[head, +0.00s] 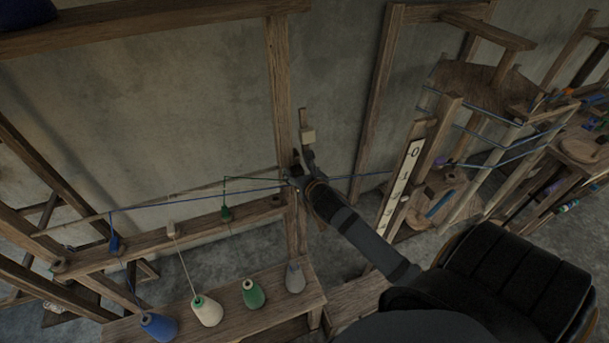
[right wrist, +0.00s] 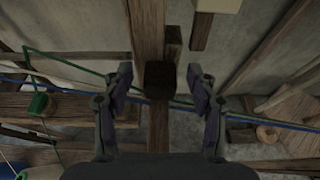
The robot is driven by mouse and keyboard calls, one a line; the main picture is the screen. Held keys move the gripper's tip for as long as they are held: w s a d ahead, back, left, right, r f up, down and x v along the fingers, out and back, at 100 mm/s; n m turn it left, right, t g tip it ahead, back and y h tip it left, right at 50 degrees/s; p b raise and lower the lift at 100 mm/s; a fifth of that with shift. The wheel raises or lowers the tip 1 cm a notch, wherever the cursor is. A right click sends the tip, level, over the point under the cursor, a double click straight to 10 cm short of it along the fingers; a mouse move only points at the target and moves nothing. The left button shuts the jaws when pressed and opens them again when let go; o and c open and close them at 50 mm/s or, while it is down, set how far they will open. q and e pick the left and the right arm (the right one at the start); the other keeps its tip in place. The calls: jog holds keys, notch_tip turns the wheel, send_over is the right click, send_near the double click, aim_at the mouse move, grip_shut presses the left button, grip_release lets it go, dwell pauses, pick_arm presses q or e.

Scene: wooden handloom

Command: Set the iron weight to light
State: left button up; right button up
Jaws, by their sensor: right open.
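My right gripper (head: 303,172) is at the upright wooden post in the middle of the head view. In the right wrist view my gripper (right wrist: 162,86) is open, with one finger on each side of a small dark block (right wrist: 159,80), which looks like the iron weight. A gap shows between the block and each finger. The block appears in front of the wooden post (right wrist: 148,35). I cannot tell its depth relative to the fingertips. In the head view the block is hard to make out beside my gripper. No light or heavy marking is readable. My left gripper is not in view.
Yarn cones, including a green cone (head: 253,294), stand on a bench at lower left. A numbered white scale (head: 402,180) stands to the right.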

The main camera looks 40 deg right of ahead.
jog(key=v, duration=0.9)
jog(key=shift+s+r, duration=0.1)
jog(key=shift+s, duration=0.15)
